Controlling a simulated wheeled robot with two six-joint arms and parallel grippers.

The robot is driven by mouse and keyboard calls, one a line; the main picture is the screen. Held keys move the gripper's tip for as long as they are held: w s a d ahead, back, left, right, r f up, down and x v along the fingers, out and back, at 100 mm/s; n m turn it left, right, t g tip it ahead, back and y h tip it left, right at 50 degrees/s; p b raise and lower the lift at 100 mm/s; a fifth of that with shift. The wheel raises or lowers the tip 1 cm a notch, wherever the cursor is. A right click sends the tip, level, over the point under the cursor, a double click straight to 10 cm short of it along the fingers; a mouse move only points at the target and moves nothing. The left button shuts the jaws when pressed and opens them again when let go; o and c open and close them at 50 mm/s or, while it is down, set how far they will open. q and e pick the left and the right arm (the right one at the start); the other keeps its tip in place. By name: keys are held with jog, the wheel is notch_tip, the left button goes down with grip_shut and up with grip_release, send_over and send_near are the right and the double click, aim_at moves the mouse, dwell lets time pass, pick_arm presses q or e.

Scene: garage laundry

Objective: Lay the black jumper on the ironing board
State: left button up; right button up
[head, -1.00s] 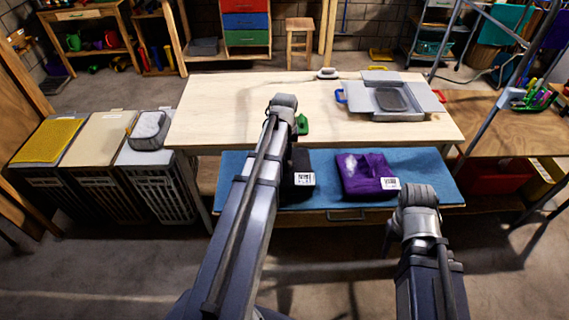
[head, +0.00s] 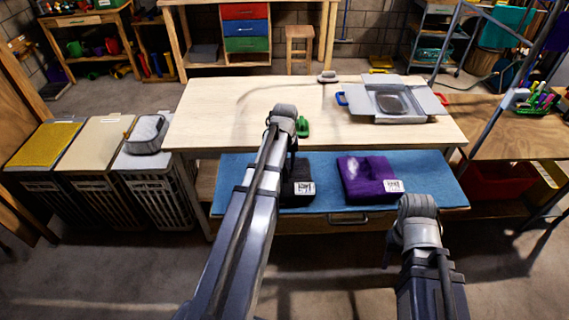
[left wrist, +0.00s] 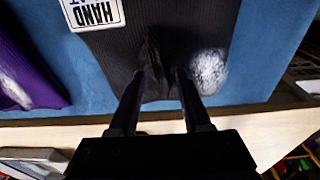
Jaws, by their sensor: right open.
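The black jumper (head: 298,190) lies folded on a blue-topped surface (head: 232,178) below the wooden table top, partly hidden by my left arm. In the left wrist view the jumper (left wrist: 118,55) shows dark grey with a white fuzzy patch and a white "HAND" label. My left gripper (left wrist: 167,78) is at the jumper, with cloth bunched up between its fingers; it looks shut on it. My right gripper (head: 390,248) is open and empty, in front of the blue surface at right, mostly hidden by its wrist. I cannot tell for sure which surface is the ironing board.
A purple folded garment (head: 366,177) lies right of the jumper. Laundry hampers (head: 95,160) stand at left.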

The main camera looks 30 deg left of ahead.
aim_at(285, 169)
pick_arm(q)
jog(key=shift+o, duration=0.2)
notch_tip(285, 169, up, 12)
jog(key=s+p, duration=0.1)
jog(key=p, duration=1.1)
jog(key=shift+d, duration=0.4)
jog(key=shift+s+r, duration=0.1)
jog(key=s+d+m, duration=0.5)
jog(key=s+d, duration=0.2)
jog(key=d, duration=0.8)
jog(key=s+d+m+g, duration=0.1)
jog(key=s+d+m, duration=0.4)
jog(key=d, duration=0.9)
jog(key=s, duration=0.3)
jog(key=shift+s+d, duration=0.15)
jog(key=shift+d, duration=0.2)
